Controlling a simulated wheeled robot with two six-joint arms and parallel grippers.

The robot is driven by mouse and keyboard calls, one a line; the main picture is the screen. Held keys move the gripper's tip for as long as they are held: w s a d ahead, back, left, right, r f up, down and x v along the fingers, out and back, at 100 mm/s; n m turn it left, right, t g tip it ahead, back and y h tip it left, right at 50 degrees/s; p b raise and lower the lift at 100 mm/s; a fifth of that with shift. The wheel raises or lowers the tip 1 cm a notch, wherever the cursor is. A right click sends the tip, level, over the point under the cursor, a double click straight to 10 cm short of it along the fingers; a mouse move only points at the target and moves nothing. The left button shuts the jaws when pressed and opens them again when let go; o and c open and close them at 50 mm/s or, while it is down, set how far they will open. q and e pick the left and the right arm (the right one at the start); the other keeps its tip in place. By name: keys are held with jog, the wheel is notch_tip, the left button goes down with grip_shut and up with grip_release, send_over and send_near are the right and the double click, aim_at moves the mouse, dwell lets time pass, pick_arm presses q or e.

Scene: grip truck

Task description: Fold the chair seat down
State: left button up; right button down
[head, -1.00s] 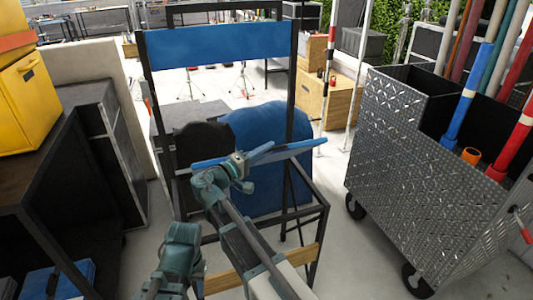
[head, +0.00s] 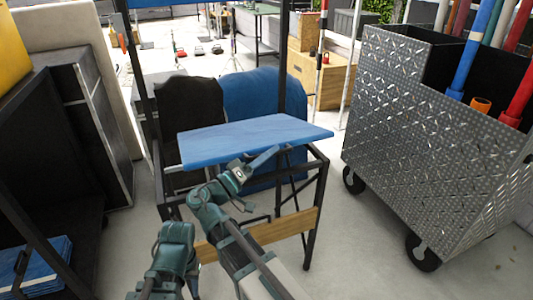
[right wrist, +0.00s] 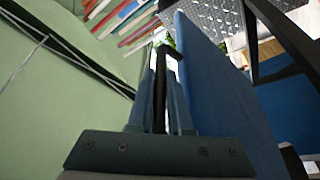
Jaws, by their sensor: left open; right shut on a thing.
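The director's-style chair has a black frame (head: 320,205) and a blue seat panel (head: 250,135) whose broad face shows in the head view. The seat lies close to flat over the frame; its exact tilt is hard to tell. My right gripper (head: 262,158) is at the seat's near edge. In the right wrist view, its fingers (right wrist: 160,95) are shut on a dark bar alongside the blue seat (right wrist: 215,85); I cannot tell whether the bar belongs to the seat. My left gripper (head: 175,235) is open, low in front of the chair, away from the seat.
A diamond-plate cart (head: 425,140) with colored poles stands on wheels to the right. Dark shelving (head: 55,130) is on the left. Blue and black covers (head: 262,95) are behind the seat. A wooden crossbar (head: 275,230) spans the chair's lower front.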

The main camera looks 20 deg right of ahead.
notch_tip(320, 180, down, 14)
jog(key=s+m+g+b, duration=0.1)
jog(key=m+b, duration=0.1)
jog(key=b, duration=1.1)
jog(key=shift+s+m+h, duration=0.3)
jog(key=shift+s+h, duration=0.1)
jog(key=shift+f, duration=0.15)
jog(key=c, duration=1.3)
grip_release()
jog(key=shift+o, duration=0.9)
jog(key=shift+f, duration=0.1)
